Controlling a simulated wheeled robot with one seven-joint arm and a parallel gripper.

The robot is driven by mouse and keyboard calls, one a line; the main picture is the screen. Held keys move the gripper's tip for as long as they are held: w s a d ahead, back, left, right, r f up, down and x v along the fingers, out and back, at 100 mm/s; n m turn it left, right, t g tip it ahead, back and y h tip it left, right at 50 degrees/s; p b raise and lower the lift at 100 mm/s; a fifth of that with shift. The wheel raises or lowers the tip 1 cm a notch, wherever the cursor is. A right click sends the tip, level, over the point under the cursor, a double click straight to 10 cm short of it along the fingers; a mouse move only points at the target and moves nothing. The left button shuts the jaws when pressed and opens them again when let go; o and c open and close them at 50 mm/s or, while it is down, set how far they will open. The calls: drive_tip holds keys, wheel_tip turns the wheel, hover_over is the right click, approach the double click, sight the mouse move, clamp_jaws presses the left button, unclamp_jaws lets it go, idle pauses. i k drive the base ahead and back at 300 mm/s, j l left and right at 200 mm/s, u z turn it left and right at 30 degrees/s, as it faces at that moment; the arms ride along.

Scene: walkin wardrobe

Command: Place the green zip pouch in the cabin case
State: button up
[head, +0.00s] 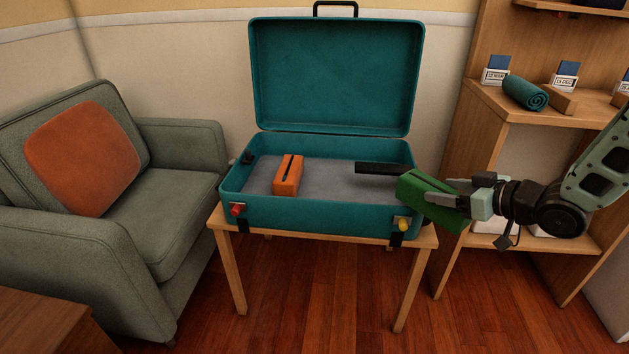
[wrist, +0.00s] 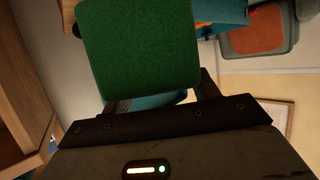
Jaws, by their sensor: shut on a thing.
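The green zip pouch (head: 432,198) is held in my gripper (head: 462,196), at the right front corner of the cabin case. In the wrist view the pouch (wrist: 140,50) fills the upper middle and hides much of what lies behind it. The teal cabin case (head: 310,216) stands open on a small wooden stand, its lid (head: 335,78) upright at the back. An orange pouch (head: 288,175) with a dark zip lies inside on the left of the grey floor. A black bar-shaped item (head: 380,168) shows at the right inside. My gripper is shut on the pouch.
The wooden stand (head: 420,248) holds the case. A green armchair (head: 170,190) with an orange cushion (head: 82,157) is at the left. A wooden shelf (head: 490,100) with a rolled teal towel (head: 526,92) and labelled cards stands at the right. The case's middle floor is clear.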

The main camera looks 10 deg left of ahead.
sight(335, 182)
drive_tip(key=i+j, duration=0.5)
drive_tip(key=j, duration=0.25)
drive_tip(key=i+j, duration=0.25)
drive_tip(key=j, duration=0.1)
